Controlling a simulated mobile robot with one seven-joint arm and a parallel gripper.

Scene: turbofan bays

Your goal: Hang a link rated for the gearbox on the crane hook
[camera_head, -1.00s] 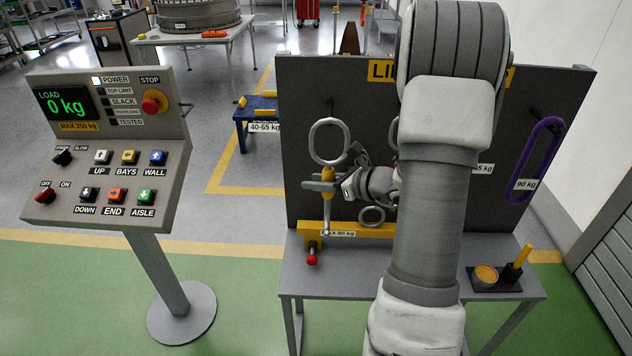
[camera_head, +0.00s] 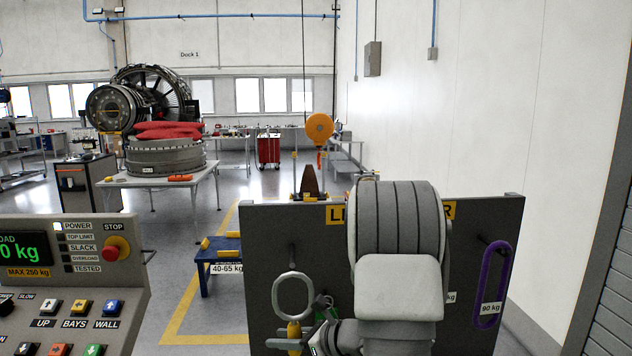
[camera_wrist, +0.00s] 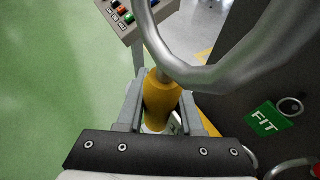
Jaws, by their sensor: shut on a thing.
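A lifting link with a pale steel ring (camera_head: 293,297) and a yellow grip (camera_wrist: 162,98) is held in my gripper (camera_wrist: 162,110). The jaws are shut around the yellow grip, and the ring rises above it, in front of the dark board. In the head view my gripper (camera_head: 292,343) sits at the bottom edge and is partly cut off. The crane hook (camera_head: 319,160), red under an orange block (camera_head: 319,128), hangs on a cable far behind the board. A blue stand (camera_head: 217,262) labelled 40-65 kg stands behind the board at left. I cannot tell the held link's rating.
The dark link board (camera_head: 262,235) carries a purple sling (camera_head: 491,285) tagged 90 kg at right. My arm hides its middle. The control console (camera_head: 120,270) stands at left. A table (camera_head: 200,182) stands behind it.

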